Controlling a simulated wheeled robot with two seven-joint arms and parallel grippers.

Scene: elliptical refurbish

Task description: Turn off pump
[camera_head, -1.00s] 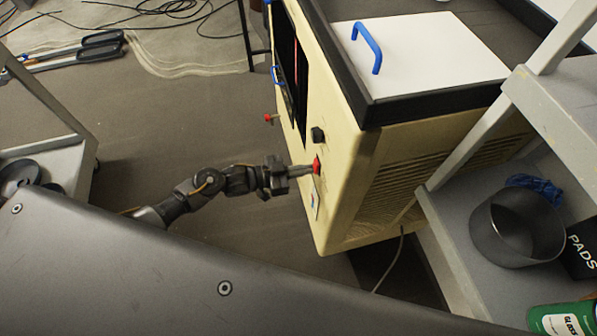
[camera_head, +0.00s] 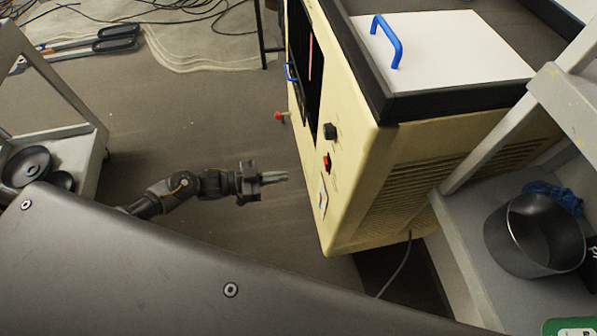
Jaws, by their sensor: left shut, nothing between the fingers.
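The pump machine is a cream cabinet (camera_head: 352,205) with a black-edged top, standing right of centre. On its left-facing panel are a red switch (camera_head: 327,162), a black knob (camera_head: 330,131) above it, and a red-tipped lever (camera_head: 279,115) farther back. My left gripper (camera_head: 286,177) is shut and empty. It points right toward the panel, slightly below the red switch's height in the picture, with a clear gap between its fingertips and the cabinet. My right gripper is not in view.
A shelf unit (camera_head: 460,218) with a dark pot (camera_head: 533,236) stands close on the right. A grey cart (camera_head: 85,140) with black discs stands on the left. Cables and tools lie on the floor at the back left. The floor between cart and cabinet is open.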

